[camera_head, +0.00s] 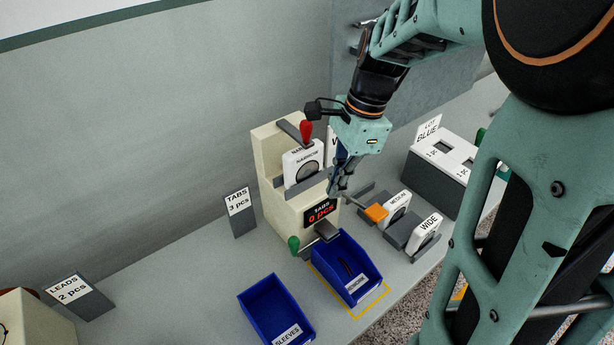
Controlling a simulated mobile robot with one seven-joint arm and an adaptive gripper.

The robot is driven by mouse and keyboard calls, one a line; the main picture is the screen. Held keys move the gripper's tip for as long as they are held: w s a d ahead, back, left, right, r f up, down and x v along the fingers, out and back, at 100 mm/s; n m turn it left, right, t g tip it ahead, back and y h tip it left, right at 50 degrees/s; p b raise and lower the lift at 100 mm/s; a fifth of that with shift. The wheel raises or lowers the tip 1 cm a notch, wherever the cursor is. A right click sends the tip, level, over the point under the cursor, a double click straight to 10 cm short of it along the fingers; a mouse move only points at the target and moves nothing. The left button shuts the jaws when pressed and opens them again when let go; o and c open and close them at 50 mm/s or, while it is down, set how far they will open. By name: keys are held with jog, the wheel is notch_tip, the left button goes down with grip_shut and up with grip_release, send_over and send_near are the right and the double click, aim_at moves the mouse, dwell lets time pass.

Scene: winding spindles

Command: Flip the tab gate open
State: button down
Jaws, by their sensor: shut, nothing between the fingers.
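The cream tabs dispenser (274,160) stands on the bench with a white cartridge (303,160) marked NARROW in its upper part. Its dark display (321,211) reads TABS 0 pcs in red. A red-knobbed lever (305,130) is at its top. A green-knobbed lever (294,243) sticks out low at its left, beside a dark spout (327,231). I cannot tell for sure which part is the gate. My gripper (337,191) points down, shut and empty, just right of the dispenser's front and above the display. Whether it touches the dispenser is unclear.
A blue bin (345,268) sits under the spout within a yellow outline; another blue bin (276,310) is to its left. An orange-tipped handle (375,213) and spare cartridges marked MEDIUM (398,205) and WIDE (424,232) lie right. A TABS 3 pcs sign (239,211) stands left.

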jog(key=shift+s+a+f, duration=0.15)
jog(key=shift+s+a, duration=0.05)
dwell(0.3)
jog(key=s+a+f, duration=0.1)
jog(key=a+f, duration=0.4)
jog(key=f, duration=0.6)
jog(key=shift+s+a+p, duration=0.35)
jog(key=shift+f, duration=0.1)
